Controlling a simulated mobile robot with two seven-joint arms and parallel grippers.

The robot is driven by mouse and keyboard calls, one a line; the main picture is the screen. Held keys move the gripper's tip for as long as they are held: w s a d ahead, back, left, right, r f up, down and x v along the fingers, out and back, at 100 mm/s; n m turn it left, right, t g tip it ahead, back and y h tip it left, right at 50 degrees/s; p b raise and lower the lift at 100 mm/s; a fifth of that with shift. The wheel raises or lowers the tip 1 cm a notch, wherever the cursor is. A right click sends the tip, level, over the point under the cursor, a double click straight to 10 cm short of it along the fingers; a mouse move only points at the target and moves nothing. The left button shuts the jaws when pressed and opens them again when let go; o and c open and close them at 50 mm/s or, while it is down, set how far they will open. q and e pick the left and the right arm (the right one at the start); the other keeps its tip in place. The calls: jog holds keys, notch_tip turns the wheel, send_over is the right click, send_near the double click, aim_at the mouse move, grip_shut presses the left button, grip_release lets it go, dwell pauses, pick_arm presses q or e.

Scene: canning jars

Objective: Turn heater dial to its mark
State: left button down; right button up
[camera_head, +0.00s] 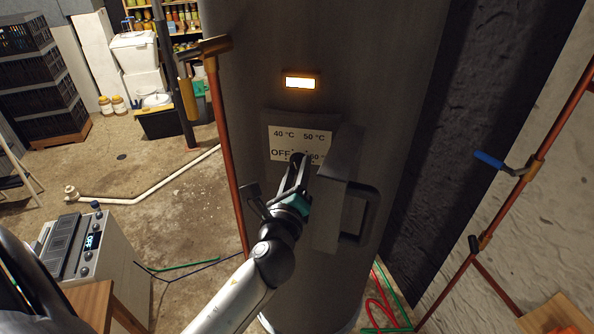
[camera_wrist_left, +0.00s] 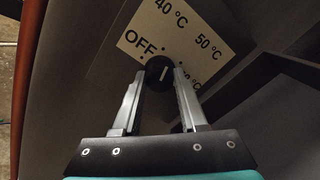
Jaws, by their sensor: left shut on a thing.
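The heater (camera_head: 370,60) is a tall grey cylinder in the middle of the head view. Its label plate (camera_head: 285,144) reads OFF, 40 °C, 50 °C and a partly hidden higher mark; the plate also shows in the left wrist view (camera_wrist_left: 180,22). The dial (camera_wrist_left: 159,72) is a round black knob with a light pointer line, below the plate's middle. The line stands nearly upright in the wrist view. My left gripper (camera_head: 298,168) is shut on the dial, one finger on each side; its fingers also show in the wrist view (camera_wrist_left: 158,82). My right gripper is not in view.
A lit display (camera_head: 300,82) glows above the plate. An open grey cover with a handle (camera_head: 357,212) stands just right of my gripper. A copper pipe (camera_head: 225,150) runs along the heater's left; another pipe with a blue valve lever (camera_head: 489,160) is at right.

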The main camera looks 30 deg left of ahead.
pick_arm(q)
jog(key=n, duration=0.3)
jog(key=shift+n, duration=0.4)
jog(key=n, duration=0.3)
jog(key=shift+r+n, duration=0.1)
jog(key=shift+n, duration=0.2)
jog(key=n, duration=0.3)
jog(key=shift+n, duration=2.1)
jog(key=shift+c, duration=2.2)
grip_release()
jog(key=shift+p, duration=0.3)
